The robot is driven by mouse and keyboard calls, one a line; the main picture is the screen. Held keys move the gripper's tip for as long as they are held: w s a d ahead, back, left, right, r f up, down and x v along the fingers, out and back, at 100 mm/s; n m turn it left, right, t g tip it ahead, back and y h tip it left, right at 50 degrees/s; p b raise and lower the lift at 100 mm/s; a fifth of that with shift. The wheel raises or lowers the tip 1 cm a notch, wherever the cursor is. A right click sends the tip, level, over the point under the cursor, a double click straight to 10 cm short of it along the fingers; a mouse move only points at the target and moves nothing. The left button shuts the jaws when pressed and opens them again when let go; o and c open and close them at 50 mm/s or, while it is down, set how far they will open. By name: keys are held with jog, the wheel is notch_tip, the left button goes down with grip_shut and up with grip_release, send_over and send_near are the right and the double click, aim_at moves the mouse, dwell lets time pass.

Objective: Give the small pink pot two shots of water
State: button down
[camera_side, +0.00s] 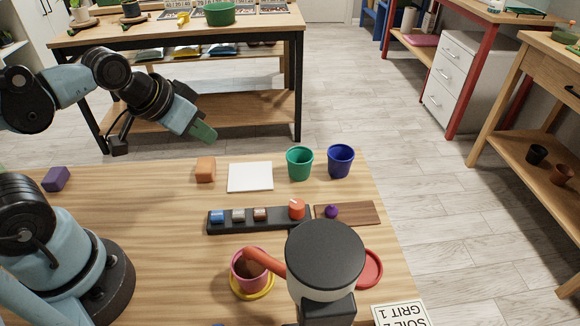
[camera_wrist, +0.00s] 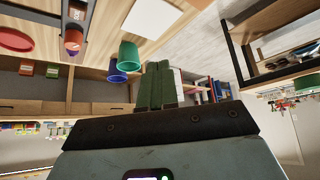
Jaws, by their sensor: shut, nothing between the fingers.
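The small pink pot (camera_side: 237,268) stands upright on a yellow saucer (camera_side: 268,290) at the front of the table in the side view. The pot is not identifiable in the wrist view. My gripper (camera_side: 204,135) is raised beyond the table's back edge, far from the pot. Its green fingers are shut and empty; they also show in the wrist view (camera_wrist: 158,86).
A wooden board (camera_side: 360,213) carries a purple knob (camera_side: 331,211). A red saucer (camera_side: 371,268) lies right.

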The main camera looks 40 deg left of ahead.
jog(key=shift+w+r, duration=0.1)
jog(key=shift+r, duration=0.05)
notch_tip(320, 180, up, 4)
jog(key=f+m+g, duration=0.1)
jog(key=m+g, duration=0.6)
jog(key=m, duration=0.2)
send_over(217, 213)
jog(key=shift+r, duration=0.25)
jog(key=shift+f, duration=7)
jog(key=shift+f, duration=0.1)
